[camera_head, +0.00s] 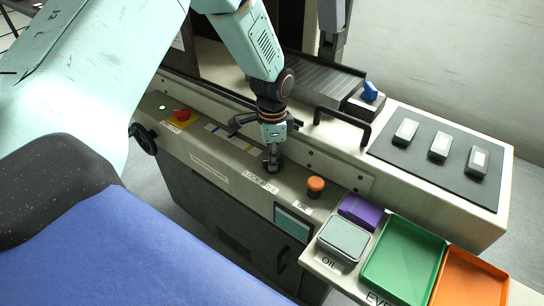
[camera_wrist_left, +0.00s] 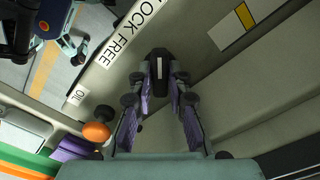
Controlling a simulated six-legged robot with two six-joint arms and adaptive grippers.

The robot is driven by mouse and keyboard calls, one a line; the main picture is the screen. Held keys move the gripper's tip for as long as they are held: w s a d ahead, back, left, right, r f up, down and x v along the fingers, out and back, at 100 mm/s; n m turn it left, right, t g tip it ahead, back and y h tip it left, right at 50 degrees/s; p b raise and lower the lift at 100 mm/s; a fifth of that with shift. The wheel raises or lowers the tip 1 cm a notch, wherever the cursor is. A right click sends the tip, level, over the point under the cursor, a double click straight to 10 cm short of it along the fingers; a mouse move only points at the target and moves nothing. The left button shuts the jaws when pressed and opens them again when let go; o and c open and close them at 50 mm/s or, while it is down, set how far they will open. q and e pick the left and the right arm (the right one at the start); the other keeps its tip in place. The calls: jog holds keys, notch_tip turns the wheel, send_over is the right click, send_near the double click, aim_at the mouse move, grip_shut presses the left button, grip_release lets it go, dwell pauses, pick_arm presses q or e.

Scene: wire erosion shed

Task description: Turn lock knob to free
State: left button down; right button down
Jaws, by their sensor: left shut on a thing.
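The lock knob (camera_wrist_left: 159,66) is a black knob with a pale line on top, on the front panel beside the LOCK FREE label (camera_wrist_left: 128,34). In the head view the same label (camera_head: 260,182) lies just in front of the gripper. My left gripper (camera_head: 272,158) points down and is shut on the knob; in the left wrist view its fingers (camera_wrist_left: 160,82) close on the knob from both sides. The pale line runs up and down in the wrist view; I cannot tell which word it marks. My right gripper is not in view.
An orange OIL button (camera_head: 316,185) stands right of the knob. A red stop button (camera_head: 181,115) is further left. A black bar handle (camera_head: 342,125) rises behind.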

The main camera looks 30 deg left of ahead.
pick_arm(q)
jog(key=n+p, duration=0.4)
jog(key=shift+r, duration=0.15)
jog(key=n+p, duration=0.4)
jog(key=n, duration=0.2)
jog(key=shift+w, duration=0.1)
jog(key=n+p, duration=0.2)
jog(key=n, duration=0.2)
jog(key=shift+d+n+p, duration=0.1)
jog(key=shift+n+p, duration=0.2)
jog(key=shift+n, duration=0.1)
jog(key=shift+w+n+p, duration=0.1)
jog(key=shift+n+p, duration=0.55)
jog(key=shift+n, duration=0.85)
jog(key=c, duration=1.3)
grip_release()
jog(key=shift+f, duration=0.2)
jog(key=shift+r, duration=0.1)
notch_tip(320, 180, up, 12)
jog(key=shift+f, duration=0.1)
